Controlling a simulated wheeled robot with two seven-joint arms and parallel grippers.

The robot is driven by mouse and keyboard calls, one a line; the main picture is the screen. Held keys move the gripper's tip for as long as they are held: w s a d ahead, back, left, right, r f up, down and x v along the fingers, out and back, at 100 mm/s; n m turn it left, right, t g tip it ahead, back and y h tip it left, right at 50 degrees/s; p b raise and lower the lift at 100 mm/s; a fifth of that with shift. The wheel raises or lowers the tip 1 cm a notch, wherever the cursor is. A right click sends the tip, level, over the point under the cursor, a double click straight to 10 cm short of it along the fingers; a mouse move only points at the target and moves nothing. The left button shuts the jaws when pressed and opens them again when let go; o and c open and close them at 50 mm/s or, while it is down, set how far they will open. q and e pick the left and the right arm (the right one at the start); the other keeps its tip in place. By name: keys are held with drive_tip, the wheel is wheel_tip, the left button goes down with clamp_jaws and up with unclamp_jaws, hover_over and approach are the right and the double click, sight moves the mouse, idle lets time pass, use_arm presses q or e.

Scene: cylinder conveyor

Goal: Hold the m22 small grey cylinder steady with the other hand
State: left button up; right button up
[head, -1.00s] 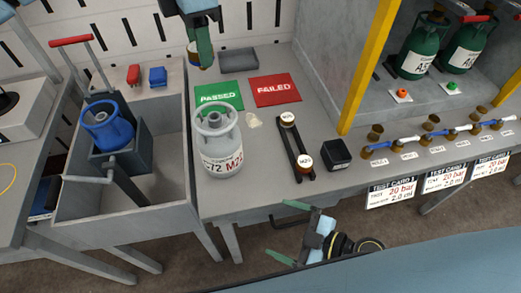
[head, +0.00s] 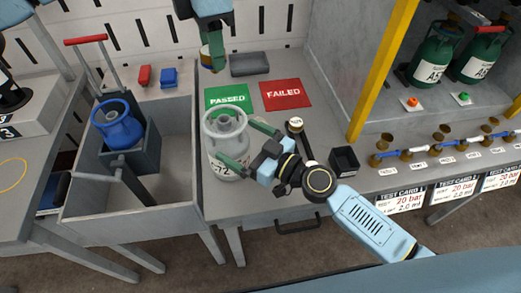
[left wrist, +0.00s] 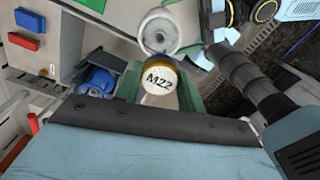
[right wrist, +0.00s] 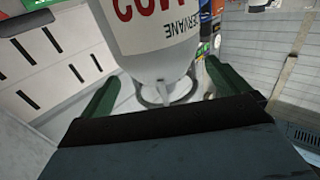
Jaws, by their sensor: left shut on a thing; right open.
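The m22 small grey cylinder (head: 222,142) stands upright on the grey bench, its label partly covered by my right gripper. My right gripper (head: 246,148) is open, its green fingers reaching to either side of the cylinder; I cannot tell whether they touch it. In the right wrist view the cylinder (right wrist: 160,35) appears upside down between the spread fingers. My left gripper (head: 209,56) is shut on a brass piece with a white M22 top (left wrist: 160,84), held above the back of the bench. The cylinder's round grey collar (left wrist: 170,30) also shows in the left wrist view.
A green PASSED card (head: 229,98) and a red FAILED card (head: 285,94) lie behind the cylinder. A black holder strip (head: 304,146) and a black box (head: 344,160) are to its right. A grey sink-like basin (head: 180,150) with a blue cylinder (head: 117,128) stands left.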

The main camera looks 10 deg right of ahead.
drive_tip(key=shift+x, duration=2.6)
drive_tip(key=c, duration=1.3)
drive_tip(key=o, duration=0.9)
drive_tip(key=c, duration=0.4)
use_arm(q)
drive_tip(key=shift+f, duration=0.1)
use_arm(e)
drive_tip(key=shift+c, duration=0.2)
use_arm(q)
wheel_tip(320, 180, down, 9)
drive_tip(key=shift+f, duration=0.1)
